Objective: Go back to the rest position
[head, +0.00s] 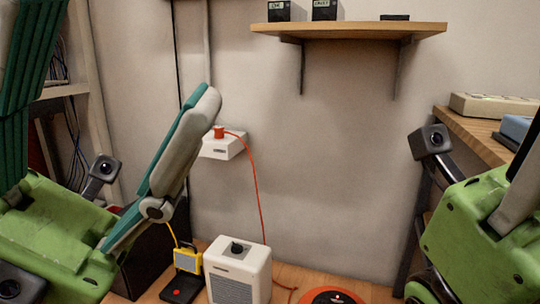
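My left gripper (125,55) is raised large at the left of the head view. Its two teal-lined fingers stand wide apart with nothing visible between them, so it is open. The tip of its nearer finger is cut off by the top edge. My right gripper (515,195) is only partly in view at the right edge. Its green body and part of a grey finger show; its fingertips are outside the picture. I cannot see whether it is open or holds anything.
A white wall box (222,147) holds a red plug (219,132) with a hanging red cable (258,190). Below are a white unit (238,270), a yellow device (187,261) and a red disc (332,297). A wooden shelf (350,30) is above; a side bench (475,130) is right.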

